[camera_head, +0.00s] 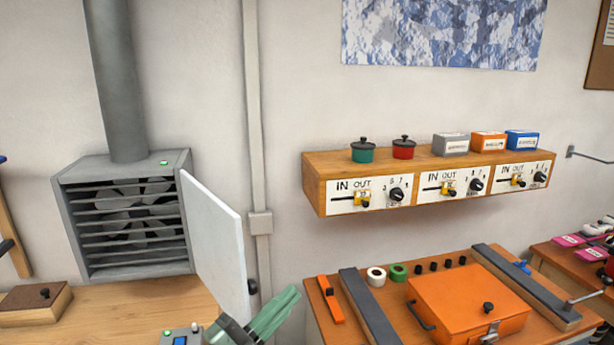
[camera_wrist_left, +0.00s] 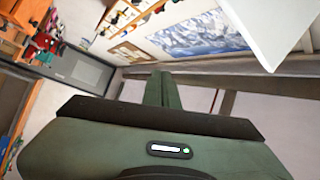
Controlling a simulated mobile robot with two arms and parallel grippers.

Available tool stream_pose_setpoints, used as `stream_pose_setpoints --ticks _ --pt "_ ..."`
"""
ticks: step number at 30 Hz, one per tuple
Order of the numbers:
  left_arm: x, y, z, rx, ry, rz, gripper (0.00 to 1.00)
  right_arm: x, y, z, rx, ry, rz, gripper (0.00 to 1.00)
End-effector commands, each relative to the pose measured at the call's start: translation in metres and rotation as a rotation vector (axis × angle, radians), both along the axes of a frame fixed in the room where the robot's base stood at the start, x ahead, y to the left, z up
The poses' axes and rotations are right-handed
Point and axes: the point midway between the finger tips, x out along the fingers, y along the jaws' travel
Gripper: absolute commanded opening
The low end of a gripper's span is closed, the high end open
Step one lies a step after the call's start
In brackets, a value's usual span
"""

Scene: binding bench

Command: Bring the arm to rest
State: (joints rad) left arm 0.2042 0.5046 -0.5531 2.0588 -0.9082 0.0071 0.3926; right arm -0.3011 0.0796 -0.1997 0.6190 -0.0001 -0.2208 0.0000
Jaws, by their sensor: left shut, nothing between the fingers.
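My left gripper (camera_head: 288,296) comes in at the bottom of the head view, its green fingers pointing up and to the right. The fingers are closed together with nothing between them. In the left wrist view the same shut fingers (camera_wrist_left: 163,88) stand up from the green gripper body, and no object is held. The gripper is just below the open white door (camera_head: 218,245) of the fan box (camera_head: 125,215); I cannot tell the exact gap. My right gripper is not in view.
An orange case (camera_head: 460,300) and dark rails sit on the bench to the right. A wooden shelf (camera_head: 313,185) with switch panels, pots and small boxes hangs above. A wooden box (camera_head: 35,305) lies at left. A small device (camera_head: 180,337) is beside my gripper.

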Motion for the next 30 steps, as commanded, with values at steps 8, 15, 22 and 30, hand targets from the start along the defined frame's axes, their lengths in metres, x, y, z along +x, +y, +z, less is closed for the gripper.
stream_pose_setpoints --ticks 8,15,22,30 --pt "-0.005 0.127 -0.109 -0.376 0.618 0.561 0.00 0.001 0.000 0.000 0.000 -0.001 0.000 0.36" --pt "-0.104 0.173 -0.233 -0.430 1.198 0.851 0.00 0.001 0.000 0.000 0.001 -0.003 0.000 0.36" --pt "-0.188 0.174 -0.283 -0.392 1.541 0.940 0.00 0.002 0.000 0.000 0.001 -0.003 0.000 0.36" --pt "-0.261 0.167 -0.315 -0.332 1.818 0.970 0.00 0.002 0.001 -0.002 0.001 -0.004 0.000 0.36"
